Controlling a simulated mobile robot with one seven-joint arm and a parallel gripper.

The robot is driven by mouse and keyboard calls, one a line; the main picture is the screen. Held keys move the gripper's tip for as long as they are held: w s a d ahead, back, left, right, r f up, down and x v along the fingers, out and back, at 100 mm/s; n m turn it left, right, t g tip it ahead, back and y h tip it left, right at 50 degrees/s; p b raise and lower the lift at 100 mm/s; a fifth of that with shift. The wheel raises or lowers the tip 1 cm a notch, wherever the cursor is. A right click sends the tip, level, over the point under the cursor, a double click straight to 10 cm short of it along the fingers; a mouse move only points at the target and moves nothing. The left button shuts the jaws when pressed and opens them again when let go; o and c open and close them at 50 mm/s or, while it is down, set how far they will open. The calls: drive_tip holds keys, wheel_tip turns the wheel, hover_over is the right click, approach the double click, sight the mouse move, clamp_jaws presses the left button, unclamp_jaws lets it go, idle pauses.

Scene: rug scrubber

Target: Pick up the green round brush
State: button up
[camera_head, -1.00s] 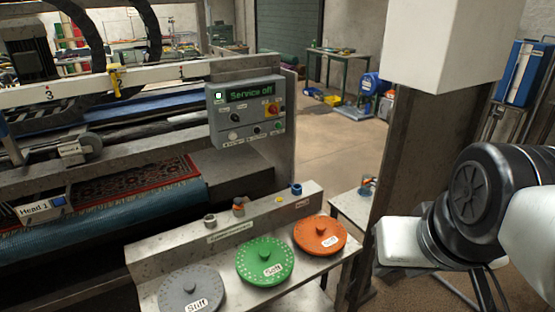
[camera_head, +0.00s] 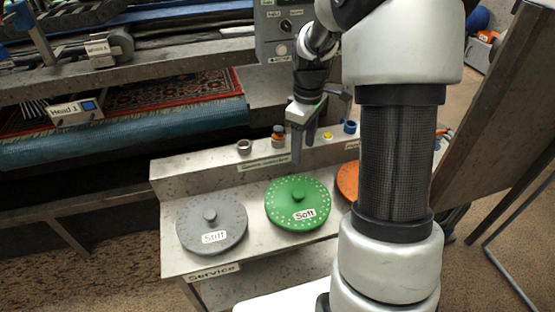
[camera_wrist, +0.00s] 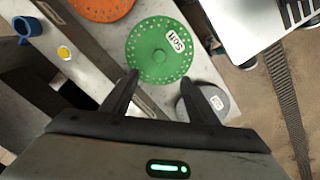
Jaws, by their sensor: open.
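The green round brush (camera_head: 297,203) lies flat on the metal service bench, with a small knob in its middle and a "Soft" label. It also shows in the wrist view (camera_wrist: 160,50), beyond my fingertips. My gripper (camera_head: 304,150) is above the rear of the bench, behind and over the green brush, pointing down. In the wrist view its two fingers (camera_wrist: 160,85) are apart with nothing between them, and the brush is not touched as far as I can see.
A grey brush (camera_head: 211,226) labelled "Stiff" lies left of the green one. An orange brush (camera_head: 348,181) lies to its right, partly hidden by my arm. Small fittings, including a blue cup (camera_head: 350,127), stand on the raised rear ledge (camera_head: 220,157). A rug machine (camera_head: 120,125) stands behind.

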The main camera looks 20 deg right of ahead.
sight(299, 192)
drive_tip(key=f, duration=0.6)
drive_tip(key=f+b, duration=0.1)
drive_tip(key=f, duration=1.1)
drive_tip(key=shift+w+f, duration=0.35)
drive_tip(key=shift+f, duration=0.05)
clamp_jaws()
drive_tip(key=shift+r, duration=0.1)
